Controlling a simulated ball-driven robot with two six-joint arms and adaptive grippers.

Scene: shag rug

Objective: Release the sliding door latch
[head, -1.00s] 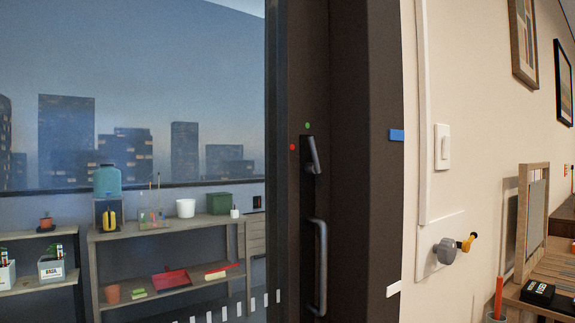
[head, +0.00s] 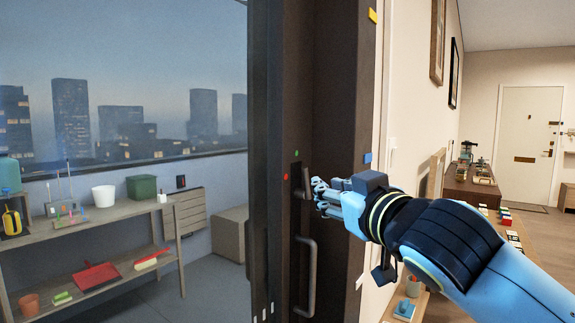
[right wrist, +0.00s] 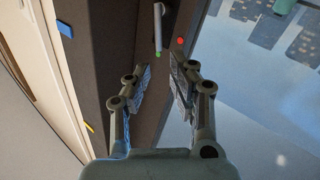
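The latch lever (head: 297,180) is a short grey bar on the dark frame of the sliding door. A green mark (head: 296,153) is above it and a red mark (head: 285,176) is to its left. In the right wrist view the lever (right wrist: 158,26) stands nearly upright, one end close to the green mark (right wrist: 158,55). My right gripper (head: 319,190) is just right of the lever in the head view, partly overlapping its surroundings. Its fingers (right wrist: 159,68) are spread and empty, with the lever beyond their tips. My left gripper is out of view.
A vertical pull handle (head: 308,277) is below the latch. The door glass is to the left, with a shelf (head: 100,222) beyond it. Blue tape (head: 367,158) and yellow tape (head: 372,16) mark the frame. A side table stands low at right.

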